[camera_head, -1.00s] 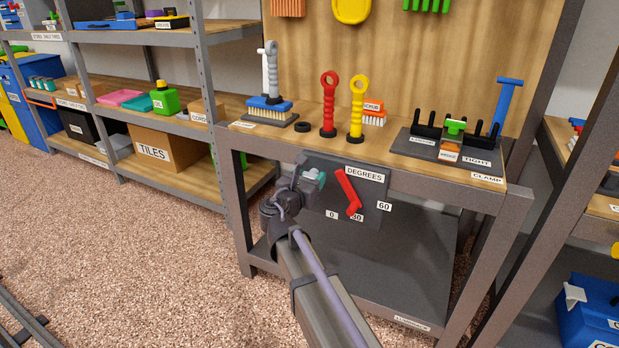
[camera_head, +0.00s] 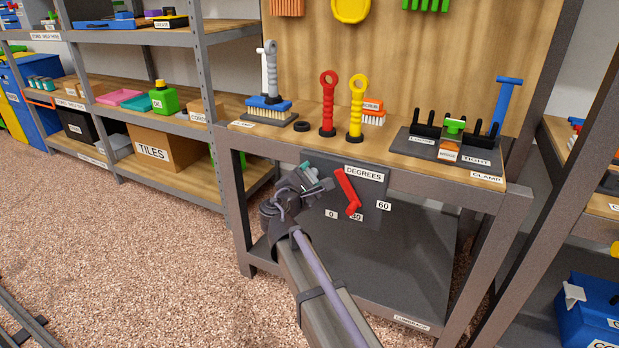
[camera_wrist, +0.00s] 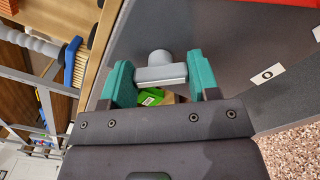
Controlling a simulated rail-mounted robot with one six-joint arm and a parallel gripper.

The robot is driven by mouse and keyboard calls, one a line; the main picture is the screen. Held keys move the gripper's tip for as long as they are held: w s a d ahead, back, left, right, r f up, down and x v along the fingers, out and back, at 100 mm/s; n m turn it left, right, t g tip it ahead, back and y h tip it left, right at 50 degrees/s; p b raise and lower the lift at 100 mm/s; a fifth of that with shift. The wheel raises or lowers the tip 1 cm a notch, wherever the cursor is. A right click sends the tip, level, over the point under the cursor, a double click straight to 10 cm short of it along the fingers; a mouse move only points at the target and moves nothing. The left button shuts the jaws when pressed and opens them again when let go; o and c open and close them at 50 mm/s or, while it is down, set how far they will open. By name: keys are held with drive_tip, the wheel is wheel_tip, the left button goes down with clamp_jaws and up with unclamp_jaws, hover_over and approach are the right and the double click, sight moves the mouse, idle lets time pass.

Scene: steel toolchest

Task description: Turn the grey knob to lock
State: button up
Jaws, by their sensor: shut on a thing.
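The grey knob (camera_wrist: 161,70) shows in the wrist view as a round boss with a flat bar across it, on the dark panel (camera_wrist: 225,30). My gripper (camera_wrist: 160,80) has its teal fingers on either side of the bar and is shut on it. No lock marking for the knob can be made out.
A red lever (camera_head: 346,190) with a DEGREES label and number tags sits just right of my gripper. The bench top (camera_head: 270,134) above holds a brush (camera_head: 268,107), red and yellow handles and a clamp fixture (camera_head: 452,142). The floor left of the bench is clear.

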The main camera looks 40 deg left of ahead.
drive_tip(key=m, duration=0.4)
drive_tip(key=shift+f+m, duration=0.1)
drive_tip(key=shift+m, duration=2.2)
drive_tip(key=o, duration=0.9)
drive_tip(key=shift+s+d, duration=0.1)
drive_tip(key=v, duration=1)
drive_tip(key=shift+s, duration=0.3)
